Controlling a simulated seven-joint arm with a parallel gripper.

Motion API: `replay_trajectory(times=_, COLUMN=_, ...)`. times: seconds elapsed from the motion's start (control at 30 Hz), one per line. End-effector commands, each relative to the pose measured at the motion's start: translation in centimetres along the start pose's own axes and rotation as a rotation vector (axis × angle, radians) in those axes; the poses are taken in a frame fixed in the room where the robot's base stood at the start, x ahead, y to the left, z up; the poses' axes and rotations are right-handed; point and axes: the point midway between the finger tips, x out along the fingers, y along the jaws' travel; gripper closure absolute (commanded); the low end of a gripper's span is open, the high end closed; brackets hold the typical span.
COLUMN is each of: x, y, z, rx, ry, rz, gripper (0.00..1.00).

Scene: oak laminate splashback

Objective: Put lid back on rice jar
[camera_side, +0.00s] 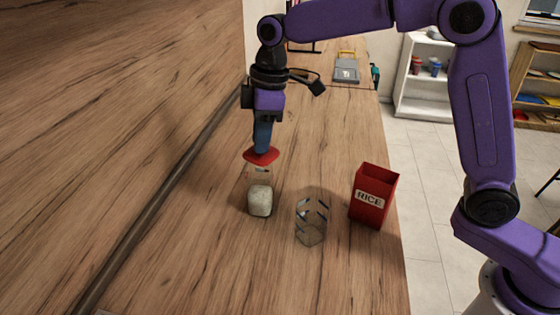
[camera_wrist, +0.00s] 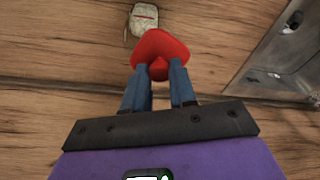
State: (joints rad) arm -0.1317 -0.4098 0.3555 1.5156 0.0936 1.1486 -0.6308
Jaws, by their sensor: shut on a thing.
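My gripper (camera_side: 262,146) points down with its blue fingers shut on the knob of a red lid (camera_side: 261,157). The lid also shows in the wrist view (camera_wrist: 163,45), roughly level, with its knob between the fingertips. A red square-sided jar (camera_side: 366,214) with a white RICE label stands upright to the right, its top open. The lid is well to the left of this jar, above a clear container with pale contents (camera_side: 260,201). I cannot tell whether the lid touches that container. The red jar is not recognisable in the wrist view.
An empty-looking clear faceted jar (camera_side: 311,227) stands between the pale-filled container and the red jar. A grey scale-like device (camera_side: 346,72) lies far back on the wooden counter. The wooden splashback (camera_side: 150,90) runs along the left. The counter behind the red jar is clear.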

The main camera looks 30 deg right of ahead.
Motion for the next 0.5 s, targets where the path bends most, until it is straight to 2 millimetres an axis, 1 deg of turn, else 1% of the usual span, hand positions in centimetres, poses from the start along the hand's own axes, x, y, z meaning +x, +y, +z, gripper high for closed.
replay_trajectory(times=0.03, x=-0.2, y=0.9, z=-0.3, rx=0.025, ry=0.001, rz=0.005, gripper=1.00)
replay_trajectory(times=0.1, x=-0.5, y=1.7, z=-0.5, rx=0.052, ry=0.001, rz=0.009, gripper=1.00)
replay_trajectory(times=0.2, x=-0.7, y=2.5, z=-0.6, rx=0.078, ry=0.000, rz=0.013, gripper=1.00)
replay_trajectory(times=0.37, x=-0.6, y=2.9, z=-0.6, rx=0.091, ry=-0.001, rz=0.015, gripper=1.00)
replay_trajectory(times=0.5, x=0.2, y=2.9, z=-0.5, rx=0.091, ry=-0.001, rz=0.014, gripper=1.00)
